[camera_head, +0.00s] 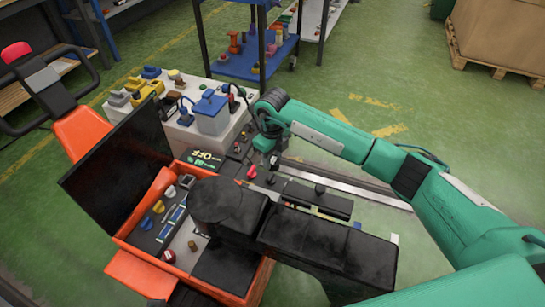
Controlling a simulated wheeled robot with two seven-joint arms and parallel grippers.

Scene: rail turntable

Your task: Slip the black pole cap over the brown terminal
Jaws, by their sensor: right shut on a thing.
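The brown terminal (192,245) is a small upright brown post inside the open orange-edged box (258,287) at the lower left. My right gripper (268,150) hangs from the green arm that comes in from the right, over the dark panel beyond the box. It is shut on a small dark piece at its tips, which looks like the black pole cap (274,162); its outline is hard to make out. The cap is up and to the right of the terminal, well apart from it. My left gripper is not in view.
A pale bench (193,133) beyond carries a blue-topped block (211,113) and coloured parts. A blue-shelved rack (240,66) stands behind.

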